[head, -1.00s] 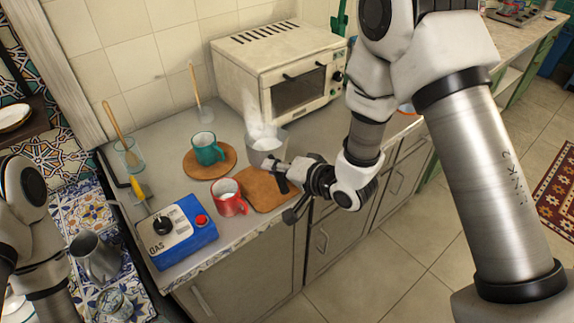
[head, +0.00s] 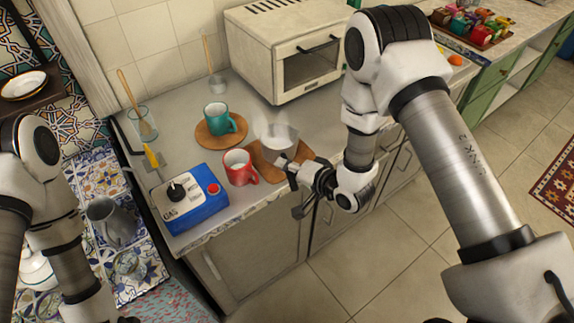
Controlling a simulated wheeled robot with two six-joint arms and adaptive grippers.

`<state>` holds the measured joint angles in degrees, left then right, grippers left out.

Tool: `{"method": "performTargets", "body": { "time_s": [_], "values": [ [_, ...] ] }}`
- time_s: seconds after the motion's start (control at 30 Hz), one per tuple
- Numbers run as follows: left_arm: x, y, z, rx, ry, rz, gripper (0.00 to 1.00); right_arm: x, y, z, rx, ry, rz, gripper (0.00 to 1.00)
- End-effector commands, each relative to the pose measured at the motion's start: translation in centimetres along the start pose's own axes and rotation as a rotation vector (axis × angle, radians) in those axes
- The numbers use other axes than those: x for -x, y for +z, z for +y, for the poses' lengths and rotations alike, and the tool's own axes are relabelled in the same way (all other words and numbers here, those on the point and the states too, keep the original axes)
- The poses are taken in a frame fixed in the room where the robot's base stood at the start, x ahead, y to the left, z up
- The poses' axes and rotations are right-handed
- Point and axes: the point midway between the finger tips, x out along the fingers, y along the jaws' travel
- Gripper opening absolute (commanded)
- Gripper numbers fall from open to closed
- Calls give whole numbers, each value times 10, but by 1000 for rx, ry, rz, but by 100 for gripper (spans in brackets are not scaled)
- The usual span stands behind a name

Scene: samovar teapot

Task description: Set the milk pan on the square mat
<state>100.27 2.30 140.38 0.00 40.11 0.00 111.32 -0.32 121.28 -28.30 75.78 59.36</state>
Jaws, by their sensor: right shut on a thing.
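The milk pan (head: 278,141) is a small grey-white pan with steam over it. It is upright, over the brown square mat (head: 264,164). I cannot tell whether its base touches the mat or hangs just above it. My right gripper (head: 291,168) is shut on the pan's handle at the front right side of the pan. The handle is mostly hidden by the fingers. The mat shows at the left and right of the pan. My left arm comes in at the left, and its gripper is out of view.
A red mug (head: 240,168) stands close to the mat's left side. A teal mug (head: 217,118) stands on a round brown mat (head: 209,142) behind. A blue gas burner (head: 191,201) is at the left front. A toaster oven (head: 290,55) stands behind the pan.

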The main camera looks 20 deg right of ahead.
Motion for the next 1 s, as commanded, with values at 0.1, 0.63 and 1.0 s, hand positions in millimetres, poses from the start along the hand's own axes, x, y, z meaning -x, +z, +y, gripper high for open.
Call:
{"method": "performTargets", "body": {
  "time_s": [0.1,0.63,1.0],
  "values": [
    [-1,0,0,0,0,0,67,-1,1,2,0,0,0,40],
    [-6,0,0,0,0,0,67,26,-1,1,-4,3,2,44],
    [-19,0,0,0,0,0,67,111,-1,0,-5,2,3,44]
  ]
}}
